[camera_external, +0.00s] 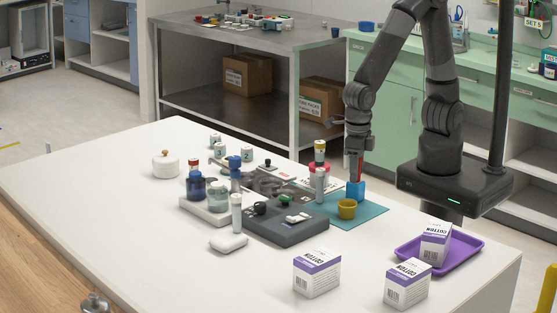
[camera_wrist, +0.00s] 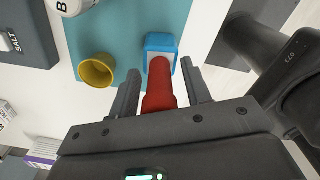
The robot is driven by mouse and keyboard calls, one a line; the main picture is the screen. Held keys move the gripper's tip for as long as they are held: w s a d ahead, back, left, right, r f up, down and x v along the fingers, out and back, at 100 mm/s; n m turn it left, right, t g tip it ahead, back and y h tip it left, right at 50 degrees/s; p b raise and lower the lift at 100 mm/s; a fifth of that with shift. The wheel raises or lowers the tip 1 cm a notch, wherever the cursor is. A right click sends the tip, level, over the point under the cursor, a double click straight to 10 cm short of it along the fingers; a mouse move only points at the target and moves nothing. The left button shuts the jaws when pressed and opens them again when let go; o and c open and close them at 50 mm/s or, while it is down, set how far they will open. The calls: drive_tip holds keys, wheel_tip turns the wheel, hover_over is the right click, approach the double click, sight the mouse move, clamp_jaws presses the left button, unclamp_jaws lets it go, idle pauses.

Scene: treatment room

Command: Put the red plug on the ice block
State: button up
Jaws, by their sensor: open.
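The red plug (camera_wrist: 160,88) stands between my spread fingers in the wrist view, with a gap on each side. Its far end overlaps the pale face of the blue ice block (camera_wrist: 153,41) and appears to rest on it. In the external view the ice block (camera_external: 355,190) sits on the teal mat (camera_external: 372,211), with the red plug (camera_external: 359,172) upright above it. My gripper (camera_wrist: 160,82) is open around the plug, pointing down over the block. The exact contact between plug and block is partly hidden by the plug itself.
A yellow cup (camera_external: 346,209) stands on the mat beside the block. A dark grey tray (camera_external: 284,227) with small items lies to the left. A purple tray (camera_external: 462,258) with a cotton box is at the right. The table's left part is mostly clear.

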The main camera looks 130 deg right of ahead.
drive_tip(key=shift+r, duration=0.1)
wheel_tip(320, 180, up, 11)
drive_tip(key=shift+r, duration=0.15)
drive_tip(key=shift+s+r, duration=0.1)
drive_tip(key=shift+r, duration=0.4)
drive_tip(key=s+a+r+m+t, duration=0.1)
drive_tip(key=s+r+m+t, duration=0.1)
drive_tip(key=s+m, duration=0.5)
drive_tip(key=s+a+r+m+t, duration=0.2)
drive_tip(key=s+r+m, duration=0.3)
drive_tip(key=m, duration=1.1)
drive_tip(key=shift+s+r+t, duration=0.25)
drive_tip(key=shift+s+t, duration=0.55)
drive_tip(key=shift+s, duration=0.35)
